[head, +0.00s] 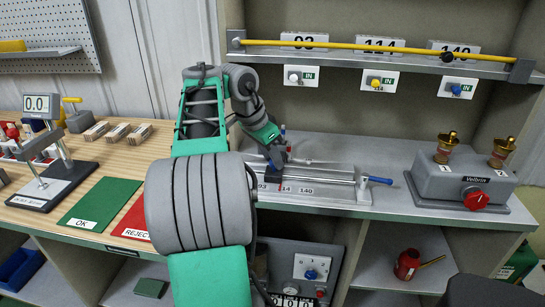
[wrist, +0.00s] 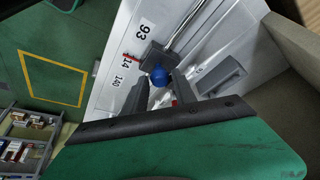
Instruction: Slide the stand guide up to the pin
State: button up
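The stand guide is a dark grey block (wrist: 153,55) with a round blue knob (wrist: 160,76), on a pale metal fixture in the wrist view. A small red pin (wrist: 132,57) stands by the 114 label, close to the block's left side; I cannot tell whether they touch. My gripper (wrist: 162,80) has one finger on each side of the blue knob. The gap looks nearly filled, but contact is unclear. In the head view my gripper (head: 277,158) is down at the fixture's left part and hides most of the guide.
A grey box with a red knob (head: 476,199) stands to the right. An overhead shelf with a yellow rod (head: 355,46) is behind. Green and red mats lie left.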

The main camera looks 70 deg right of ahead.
jog(key=o, duration=0.3)
jog(key=p+v, duration=0.5)
jog(key=v, duration=0.2)
jog(key=shift+a+r, duration=0.15)
jog(key=shift+r, duration=0.2)
